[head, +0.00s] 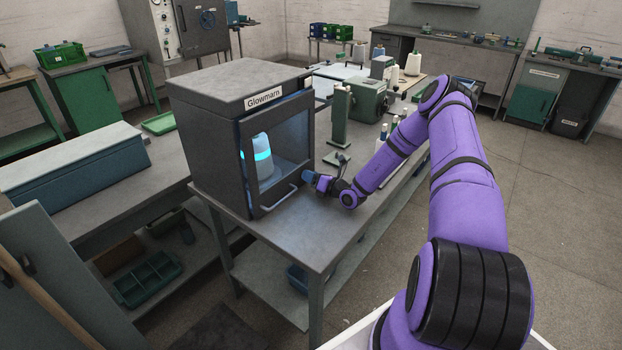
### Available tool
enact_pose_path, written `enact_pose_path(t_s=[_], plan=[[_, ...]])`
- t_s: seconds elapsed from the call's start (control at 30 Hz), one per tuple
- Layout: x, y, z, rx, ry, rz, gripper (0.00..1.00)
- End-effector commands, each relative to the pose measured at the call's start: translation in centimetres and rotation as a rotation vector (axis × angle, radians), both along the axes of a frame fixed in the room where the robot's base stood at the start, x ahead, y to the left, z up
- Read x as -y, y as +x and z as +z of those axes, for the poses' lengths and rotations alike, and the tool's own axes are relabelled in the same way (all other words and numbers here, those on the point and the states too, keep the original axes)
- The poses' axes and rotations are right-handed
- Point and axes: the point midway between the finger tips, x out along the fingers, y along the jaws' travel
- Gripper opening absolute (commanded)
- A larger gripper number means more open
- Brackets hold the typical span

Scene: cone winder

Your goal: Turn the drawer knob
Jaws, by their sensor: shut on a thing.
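A dark grey box cabinet labelled "Glowmarn" (228,80) stands on a grey worktable. Its glazed front door (278,150) is closed, with a pale bar handle (279,198) low on it. A grey cone with a glowing cyan band (263,155) shows behind the glass. My gripper (314,179) is at the cabinet's lower right front corner, reaching in from the right. It is shut on a small blue part (308,175), which looks like the knob. The jaws cover much of it, so its shape and turn angle cannot be told. No drawer outline is clear there.
The worktable top (310,228) is bare in front of the cabinet. A green post-like fixture (341,115) and a green machine (369,100) stand behind my gripper. A long blue-grey case (75,165) lies on the left bench.

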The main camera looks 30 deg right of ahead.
Motion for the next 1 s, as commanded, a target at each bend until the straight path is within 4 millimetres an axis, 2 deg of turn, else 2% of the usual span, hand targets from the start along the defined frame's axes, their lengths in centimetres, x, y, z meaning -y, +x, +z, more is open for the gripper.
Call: enact_pose_path(t_s=[0.03, 0.6, 0.63, 0.73, 1.0], plan=[[-0.99, -0.01, 0.07, -0.002, 0.018, 0.017, 0.20], [-1.35, 0.16, -0.04, -0.015, 0.044, 0.019, 0.19], [-1.35, 0.17, -0.03, -0.015, 0.044, 0.019, 0.45], [-1.23, 0.16, -0.06, -0.016, 0.043, 0.016, 0.68], [-0.43, -0.10, 0.09, -0.013, 0.043, 0.008, 0.68]])
